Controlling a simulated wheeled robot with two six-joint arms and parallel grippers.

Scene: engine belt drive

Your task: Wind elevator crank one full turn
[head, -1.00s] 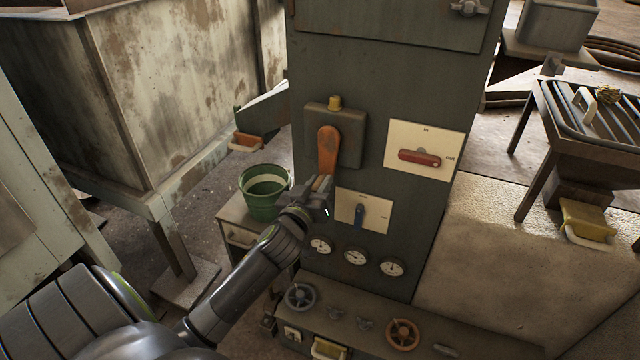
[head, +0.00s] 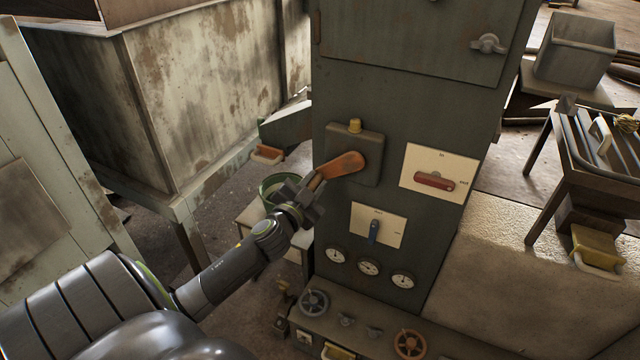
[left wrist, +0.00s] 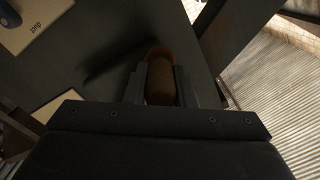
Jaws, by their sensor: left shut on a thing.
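The elevator crank has an orange arm (head: 342,166) on a dark green box (head: 368,151) fixed to the front of the tall cabinet. The arm points left and slightly down from its pivot. My left gripper (head: 312,188) is at the crank's outer end, shut on its brown handle (head: 316,181). In the left wrist view, the handle (left wrist: 161,80) sits between the two fingers (left wrist: 160,88). My right gripper is not in view.
Below the crank are a blue-handled switch (head: 374,231) and several gauges (head: 368,267). A red-handled switch plate (head: 437,180) is to the right. A green bucket (head: 268,186) stands behind my left gripper, partly hidden. An orange-handled part (head: 267,155) juts out left of the cabinet.

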